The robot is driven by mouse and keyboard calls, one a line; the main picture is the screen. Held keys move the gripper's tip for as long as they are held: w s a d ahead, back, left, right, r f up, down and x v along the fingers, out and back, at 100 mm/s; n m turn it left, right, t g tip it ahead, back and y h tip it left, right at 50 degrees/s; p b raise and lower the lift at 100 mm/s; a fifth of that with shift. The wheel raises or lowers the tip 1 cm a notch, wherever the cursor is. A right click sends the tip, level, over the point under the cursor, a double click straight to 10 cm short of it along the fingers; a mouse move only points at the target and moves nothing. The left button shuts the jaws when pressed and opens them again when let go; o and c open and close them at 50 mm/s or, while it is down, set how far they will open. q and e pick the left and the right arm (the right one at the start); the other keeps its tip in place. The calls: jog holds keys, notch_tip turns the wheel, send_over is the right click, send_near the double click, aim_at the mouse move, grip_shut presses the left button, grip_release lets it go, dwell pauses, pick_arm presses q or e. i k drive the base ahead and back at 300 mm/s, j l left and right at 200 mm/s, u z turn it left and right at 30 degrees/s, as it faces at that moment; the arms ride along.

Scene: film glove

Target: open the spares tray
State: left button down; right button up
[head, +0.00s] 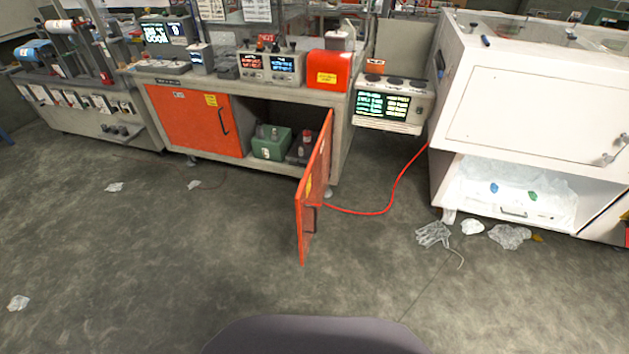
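Nothing in view is legibly marked as the spares tray. A low white bay (560,210) lies under the white cabinet at the right, with crumpled clear film, a blue item (494,188) and a green item (532,195) in it. A small handle (513,211) shows at its front edge. Under the bench, the open cupboard holds a green box (271,142) and a dark box (299,152); whether either is a tray I cannot tell. Neither of my grippers is in view.
An orange door (314,190) stands open into the floor space; the other orange door (197,120) is shut. A red cable (385,208) crosses the floor. The near floor is mostly clear.

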aim_at(292, 155)
jog(key=i+j+z, duration=0.45)
jog(key=j, duration=0.25)
jog(key=i+j+z, duration=0.15)
jog(key=j+z, duration=0.25)
jog(key=j, duration=0.35)
jog(key=i+j+z, duration=0.1)
jog(key=j+z, duration=0.35)
jog(key=j, duration=0.4)
jog(key=j+z, duration=0.4)
jog(key=j, duration=0.45)
jog(key=k+j+z, duration=0.2)
jog(key=j+z, duration=0.25)
jog(key=j, duration=0.4)
